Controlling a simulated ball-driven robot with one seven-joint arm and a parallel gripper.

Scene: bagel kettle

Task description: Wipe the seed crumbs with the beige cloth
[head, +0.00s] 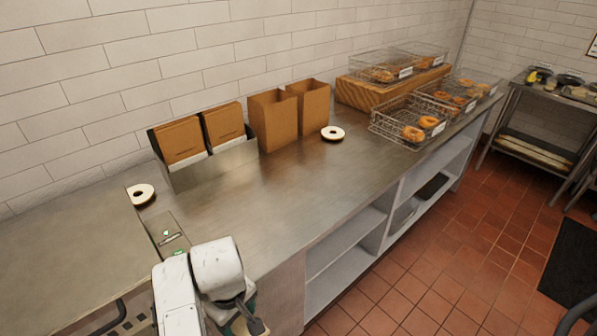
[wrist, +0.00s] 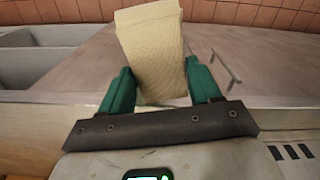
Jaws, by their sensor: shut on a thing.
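The beige cloth (wrist: 152,50) is folded and stands up between the two green fingers of my gripper (wrist: 160,82) in the wrist view. The fingers are shut on it, and its upper part sticks out past the fingertips. In the head view my gripper (head: 246,318) is at the bottom edge, partly hidden by my white arm, beside the front of the counter. No seed crumbs can be made out in either view.
The steel counter (head: 290,200) has a wide bare middle. Paper bags (head: 272,120) stand along the wall, with tape rolls (head: 333,133) (head: 141,194) nearby. Wire baskets of bagels (head: 408,122) fill the far end. Open shelves (head: 345,245) lie below, beside a red tiled floor (head: 430,260).

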